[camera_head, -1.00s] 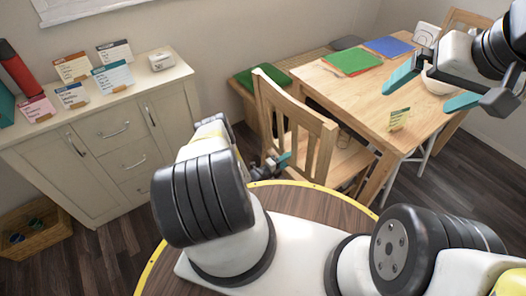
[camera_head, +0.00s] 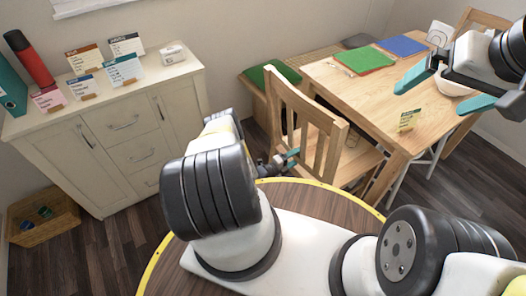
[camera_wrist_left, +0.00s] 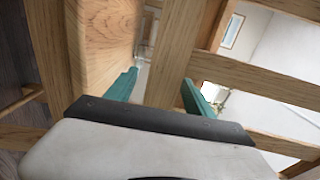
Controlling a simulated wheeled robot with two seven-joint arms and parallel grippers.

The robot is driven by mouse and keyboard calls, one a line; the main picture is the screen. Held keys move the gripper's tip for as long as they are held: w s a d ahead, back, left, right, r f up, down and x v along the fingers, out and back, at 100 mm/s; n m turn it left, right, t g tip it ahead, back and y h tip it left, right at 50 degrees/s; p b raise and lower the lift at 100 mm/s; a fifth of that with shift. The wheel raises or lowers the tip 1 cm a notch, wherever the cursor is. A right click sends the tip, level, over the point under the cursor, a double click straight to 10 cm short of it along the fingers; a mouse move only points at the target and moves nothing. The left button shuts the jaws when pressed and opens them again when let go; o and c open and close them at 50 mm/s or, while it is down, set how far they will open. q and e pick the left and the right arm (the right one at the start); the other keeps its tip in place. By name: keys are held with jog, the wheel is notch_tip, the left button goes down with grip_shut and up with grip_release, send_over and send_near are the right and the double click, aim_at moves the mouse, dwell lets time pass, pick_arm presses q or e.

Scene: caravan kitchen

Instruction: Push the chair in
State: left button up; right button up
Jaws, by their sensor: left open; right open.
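The wooden chair (camera_head: 334,146) stands at the near left side of the wooden table (camera_head: 408,112), its slatted back towards me and its seat partly under the tabletop edge. My left gripper (camera_head: 285,162) is low at the chair back, mostly hidden behind my own arm in the head view. In the left wrist view my left gripper (camera_wrist_left: 162,92) is open, with a wooden slat of the chair (camera_wrist_left: 168,62) between its teal fingers. I cannot tell whether they touch it. My right gripper (camera_head: 447,88) is open and empty above the table's right part.
A bench with a green cushion (camera_head: 262,76) is behind. A cabinet (camera_head: 110,130) stands left, with a basket (camera_head: 42,219) on the floor.

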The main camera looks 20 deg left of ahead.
pick_arm(q)
jog(key=v, duration=1.2)
jog(key=shift+a, duration=0.1)
